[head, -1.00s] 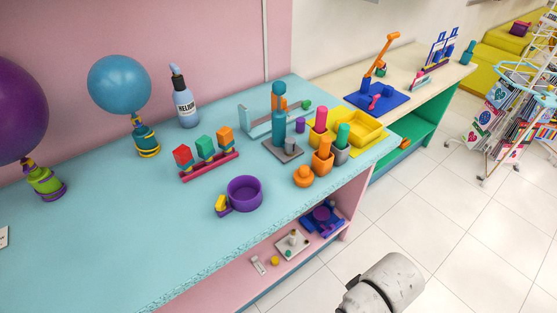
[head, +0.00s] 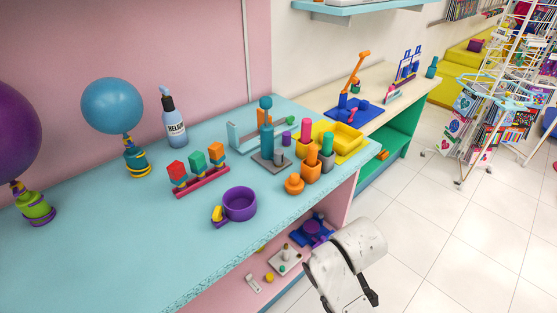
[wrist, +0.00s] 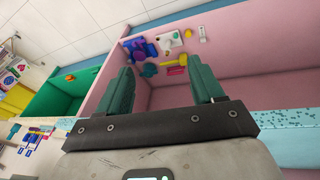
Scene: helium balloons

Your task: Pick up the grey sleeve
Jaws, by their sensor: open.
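A grey sleeve-like cup (head: 327,163) stands upright on the blue tabletop in the head view, with a green cylinder in its top, beside an orange cup. A small greyish upright piece (head: 285,254) stands on a white plate on the lower shelf; I cannot tell which of the two is the named sleeve. My gripper (wrist: 164,85) is open and empty in the wrist view, its green-padded fingers spread toward the pink lower shelf. In the head view my pale wrist is in front of the counter's right end, and the fingers are mostly hidden.
The lower shelf (wrist: 235,50) holds a white plate (wrist: 170,42), a blue tray with a purple piece (wrist: 140,49) and several small items. The pink side panel (wrist: 108,82) and counter edge bound it. Tiled floor at right is clear near the counter.

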